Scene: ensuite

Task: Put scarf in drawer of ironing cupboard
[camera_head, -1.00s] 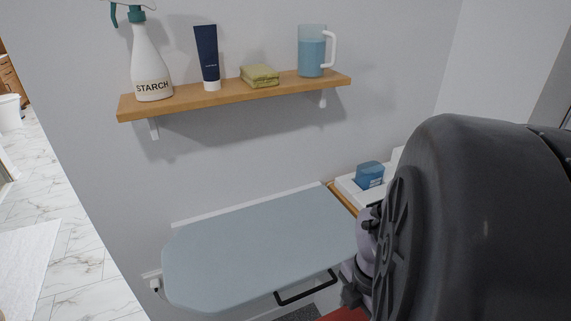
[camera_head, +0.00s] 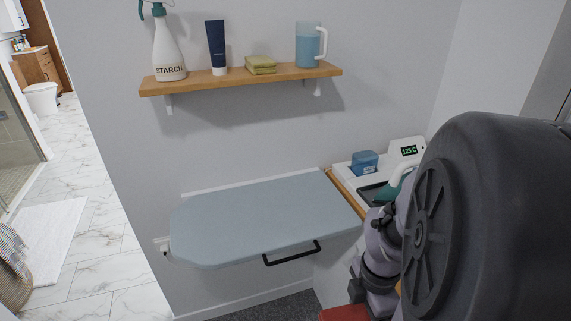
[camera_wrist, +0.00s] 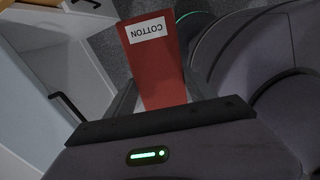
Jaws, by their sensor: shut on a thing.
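A flat red piece with a white COTTON label, which I take to be the scarf (camera_wrist: 158,72), is between the fingers of my gripper (camera_wrist: 160,98) in the wrist view. A red corner of it also shows at the bottom of the head view (camera_head: 345,313). My gripper is shut on it, held in the air over dark carpet. The ironing cupboard has a grey-blue ironing board (camera_head: 262,215) and a black bar handle (camera_head: 292,253). White panels with a dark handle (camera_wrist: 68,106) show at left in the wrist view. I cannot tell whether a drawer there is open.
Right of the board, a white unit (camera_head: 345,180) carries a blue container (camera_head: 365,163) and an iron, partly hidden by my arm. A wooden shelf (camera_head: 245,80) above holds a starch bottle (camera_head: 168,50), tube, folded cloths and jug. Marble floor (camera_head: 105,265) lies open at left.

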